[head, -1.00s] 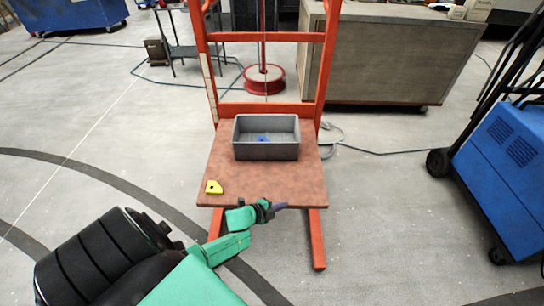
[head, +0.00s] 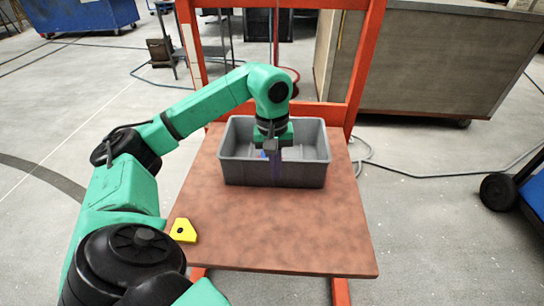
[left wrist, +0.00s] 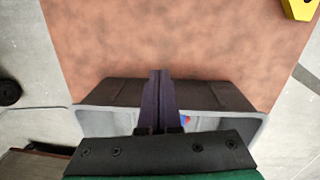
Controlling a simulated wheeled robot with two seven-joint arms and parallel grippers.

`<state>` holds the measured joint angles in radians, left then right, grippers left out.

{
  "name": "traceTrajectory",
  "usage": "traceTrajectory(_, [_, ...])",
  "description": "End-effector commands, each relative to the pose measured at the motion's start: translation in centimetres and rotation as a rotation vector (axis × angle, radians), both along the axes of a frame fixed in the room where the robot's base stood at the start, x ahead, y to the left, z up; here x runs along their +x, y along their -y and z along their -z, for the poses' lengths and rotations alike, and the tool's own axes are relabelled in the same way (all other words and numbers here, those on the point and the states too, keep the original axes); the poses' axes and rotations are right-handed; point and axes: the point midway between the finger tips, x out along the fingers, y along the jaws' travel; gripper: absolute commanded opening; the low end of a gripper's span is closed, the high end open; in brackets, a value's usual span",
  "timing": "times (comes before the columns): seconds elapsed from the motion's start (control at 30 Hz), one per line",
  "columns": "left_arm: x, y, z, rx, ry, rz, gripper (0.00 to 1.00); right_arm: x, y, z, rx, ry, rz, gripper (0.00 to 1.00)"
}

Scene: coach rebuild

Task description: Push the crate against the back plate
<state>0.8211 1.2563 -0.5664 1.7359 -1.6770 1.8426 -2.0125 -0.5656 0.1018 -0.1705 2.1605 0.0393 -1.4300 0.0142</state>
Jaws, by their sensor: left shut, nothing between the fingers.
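The grey open crate (head: 244,174) sits on the reddish-brown board (head: 280,240), toward its back end. Its near wall also shows in the left wrist view (left wrist: 105,93). Behind the crate an orange crossbar (head: 325,112) runs between the frame's uprights; I cannot tell whether the crate touches it. My left gripper (head: 277,182) points down in front of the crate's near wall, with its purple fingers shut and empty. The fingers (left wrist: 159,74) overlap that wall in the left wrist view; contact is not clear. Something small and blue (left wrist: 186,120) lies in the crate. My right gripper is out of view.
A yellow block (head: 184,230) lies at the board's near left corner. The board's near half is otherwise clear. The orange uprights (head: 365,60) flank the back. A large cabinet (head: 430,60) stands behind on the right, and a cable lies on the floor.

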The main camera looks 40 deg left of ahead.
Motion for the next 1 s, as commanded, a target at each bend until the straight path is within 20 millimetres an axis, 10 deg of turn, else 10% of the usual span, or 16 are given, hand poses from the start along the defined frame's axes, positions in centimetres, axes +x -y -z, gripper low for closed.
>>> traceTrajectory(0.4, [-0.9,-1.4,5.7,0.075,-0.012,0.045,0.0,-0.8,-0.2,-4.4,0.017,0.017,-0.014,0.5])
traceTrajectory(0.63, [-0.9,-1.3,10.5,0.072,-0.011,0.043,0.0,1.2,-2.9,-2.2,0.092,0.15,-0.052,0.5])
traceTrajectory(1.0, [2.2,-4.0,9.9,0.072,-0.007,0.044,0.0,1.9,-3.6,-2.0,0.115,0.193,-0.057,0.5])
